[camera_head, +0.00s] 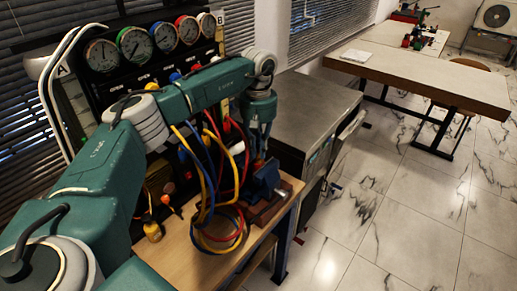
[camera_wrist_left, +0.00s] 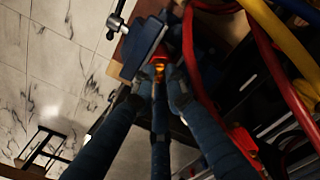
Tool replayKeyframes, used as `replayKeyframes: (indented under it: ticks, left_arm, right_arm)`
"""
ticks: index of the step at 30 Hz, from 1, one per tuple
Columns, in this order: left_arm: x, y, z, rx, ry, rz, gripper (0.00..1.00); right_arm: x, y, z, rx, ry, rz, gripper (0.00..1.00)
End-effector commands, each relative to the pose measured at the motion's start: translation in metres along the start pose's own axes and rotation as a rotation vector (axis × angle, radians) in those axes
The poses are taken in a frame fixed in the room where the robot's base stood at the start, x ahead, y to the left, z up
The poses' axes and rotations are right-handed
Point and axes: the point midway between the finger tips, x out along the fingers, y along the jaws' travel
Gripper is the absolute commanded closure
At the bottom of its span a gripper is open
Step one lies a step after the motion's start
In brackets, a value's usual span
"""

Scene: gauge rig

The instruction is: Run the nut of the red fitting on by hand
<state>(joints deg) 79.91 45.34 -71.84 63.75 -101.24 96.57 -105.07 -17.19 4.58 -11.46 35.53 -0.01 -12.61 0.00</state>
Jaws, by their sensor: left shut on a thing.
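My left gripper (camera_head: 258,150) comes down over the right end of the wooden bench, just above a blue vise (camera_head: 264,180). In the left wrist view, its dark blue fingers (camera_wrist_left: 164,76) close around a small brass nut (camera_wrist_left: 160,69) at the end of a red fitting (camera_wrist_left: 188,42). The blue vise (camera_wrist_left: 144,46) is right beside the fitting. The fingertips partly hide the nut, and how far it sits on the thread cannot be told. My right gripper is in neither view.
Red, yellow and blue hoses (camera_head: 218,225) hang in loops close to the left of my gripper; red and yellow hoses (camera_wrist_left: 273,40) show in the wrist view. A gauge panel (camera_head: 150,45) stands behind. A grey metal cabinet (camera_head: 310,100) is at the right.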

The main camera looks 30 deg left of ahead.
Motion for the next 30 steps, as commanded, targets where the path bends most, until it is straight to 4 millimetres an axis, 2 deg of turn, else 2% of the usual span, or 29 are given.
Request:
replayKeyframes:
  ticks: [4, 5, 7, 8, 16, 20, 23, 30]
  left_arm:
    - [-0.001, 0.000, -0.001, -0.001, 0.001, 0.001, 1.00]
    - [-0.001, 0.000, -0.001, -0.002, 0.001, 0.001, 0.85]
    - [-0.001, 0.000, -0.001, -0.002, 0.001, 0.001, 0.72]
    - [-0.001, 0.000, -0.001, -0.002, 0.001, 0.001, 0.68]
    - [-0.001, 0.000, 0.000, -0.002, 0.001, 0.000, 0.68]
    - [-0.009, 0.001, -0.001, -0.002, 0.001, 0.002, 0.68]
    - [-0.024, 0.001, -0.001, -0.002, 0.003, 0.004, 0.68]
    - [-0.077, 0.001, 0.000, -0.001, 0.003, 0.005, 0.68]
  right_arm:
    - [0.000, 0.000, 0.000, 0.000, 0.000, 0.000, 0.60]
    - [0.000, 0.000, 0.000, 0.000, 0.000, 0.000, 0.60]
    - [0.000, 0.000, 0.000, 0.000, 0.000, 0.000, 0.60]
    - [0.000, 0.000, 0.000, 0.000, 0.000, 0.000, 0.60]
    - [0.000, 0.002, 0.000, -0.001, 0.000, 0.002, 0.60]
    - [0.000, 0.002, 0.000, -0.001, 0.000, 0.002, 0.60]
    - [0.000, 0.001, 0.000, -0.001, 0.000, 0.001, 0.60]
    - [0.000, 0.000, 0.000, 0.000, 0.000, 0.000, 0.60]
